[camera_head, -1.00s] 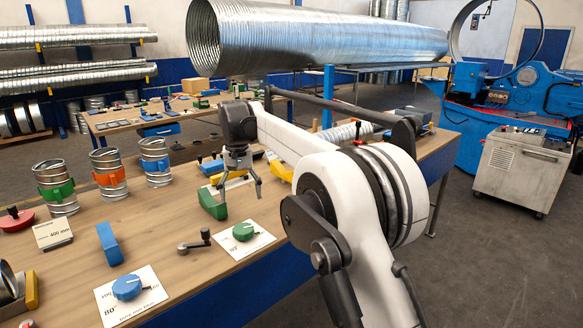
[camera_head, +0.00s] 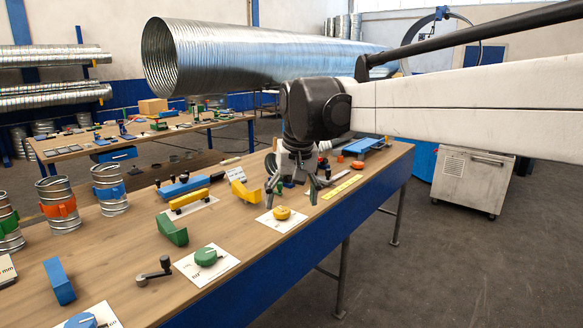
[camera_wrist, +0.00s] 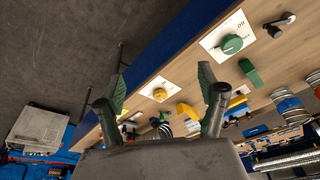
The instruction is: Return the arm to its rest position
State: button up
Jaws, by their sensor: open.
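My gripper (camera_head: 298,180) hangs pointing down over the right part of the wooden workbench (camera_head: 140,238). Its fingers are spread and nothing shows between them. In the head view the yellow knob (camera_head: 282,213) on its white card lies just below and in front of the fingers. In the wrist view the two fingers (camera_wrist: 160,105) stand apart, with the yellow knob (camera_wrist: 160,94) seen between them. My white arm reaches in from the right edge of the head view and covers part of the background.
On the bench are a green knob (camera_head: 206,256), a crank handle (camera_head: 154,270), a green bracket (camera_head: 172,230), a blue block (camera_head: 59,281) and banded duct pieces (camera_head: 109,188). A large spiral duct (camera_head: 250,58) spans behind. A grey cabinet (camera_head: 468,180) stands right; open floor lies in front.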

jog(key=s+d+f+m+t, duration=0.1)
jog(key=s+d+f+t, duration=0.15)
jog(key=s+d, duration=1.1)
jog(key=s+d+f+t, duration=0.1)
jog(key=s+d+f, duration=0.2)
jog(key=s+f, duration=0.2)
jog(key=s+d+f+m+h, duration=0.1)
jog(key=s+d+f, duration=0.2)
jog(key=s, duration=0.6)
jog(key=shift+d+f+t, duration=0.2)
jog(key=shift+f+t, duration=0.15)
jog(key=shift+f, duration=0.5)
